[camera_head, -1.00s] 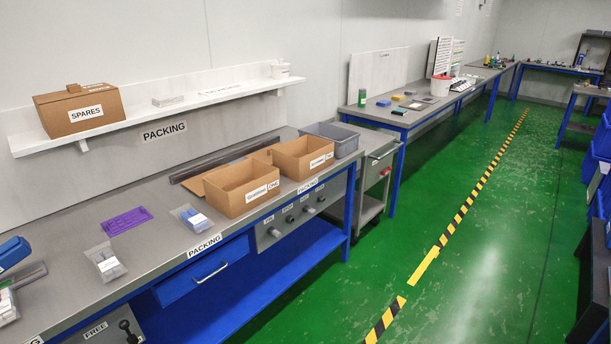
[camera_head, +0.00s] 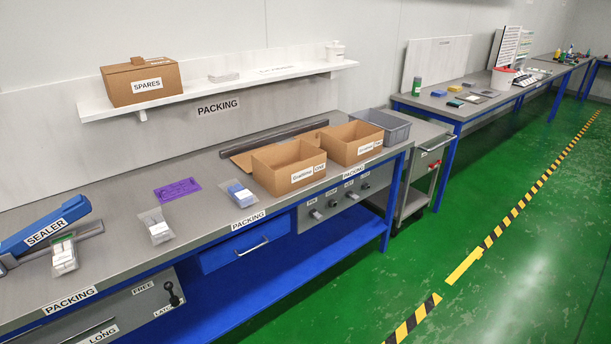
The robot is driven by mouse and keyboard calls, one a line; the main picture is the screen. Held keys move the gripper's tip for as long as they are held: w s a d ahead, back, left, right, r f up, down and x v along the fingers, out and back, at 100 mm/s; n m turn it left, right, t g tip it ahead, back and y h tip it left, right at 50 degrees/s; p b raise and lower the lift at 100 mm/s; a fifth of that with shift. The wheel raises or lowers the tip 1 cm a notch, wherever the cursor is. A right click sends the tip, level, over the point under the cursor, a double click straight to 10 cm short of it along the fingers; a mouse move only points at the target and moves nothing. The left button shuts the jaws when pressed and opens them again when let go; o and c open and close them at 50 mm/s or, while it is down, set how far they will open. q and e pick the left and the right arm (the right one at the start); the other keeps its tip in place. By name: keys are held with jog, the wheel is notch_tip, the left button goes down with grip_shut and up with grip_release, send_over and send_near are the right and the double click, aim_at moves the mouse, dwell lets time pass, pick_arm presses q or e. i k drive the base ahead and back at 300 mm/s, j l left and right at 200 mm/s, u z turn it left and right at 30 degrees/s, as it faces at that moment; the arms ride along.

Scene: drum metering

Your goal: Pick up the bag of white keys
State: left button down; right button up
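A clear bag with white contents, likely the bag of white keys (camera_head: 157,227), lies on the grey packing bench (camera_head: 110,262), near its front edge. A second clear bag with blue and white contents (camera_head: 239,193) lies to its right, left of the cardboard boxes. A third bag with white and some green or red contents (camera_head: 64,257) lies at the left beside the blue sealer (camera_head: 45,228). Neither of my grippers is in view.
Two open cardboard boxes (camera_head: 289,168) (camera_head: 349,143) and a grey bin (camera_head: 386,125) stand at the bench's right end. A purple flat piece (camera_head: 177,190) lies behind the bags. A shelf (camera_head: 220,91) holds a SPARES box (camera_head: 141,82). The green floor (camera_head: 500,235) in front is clear.

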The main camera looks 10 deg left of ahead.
aim_at(64, 252)
jog(key=u, duration=1.7)
jog(key=l+u, duration=0.45)
jog(key=l, duration=1.05)
jog(key=i+l, duration=0.05)
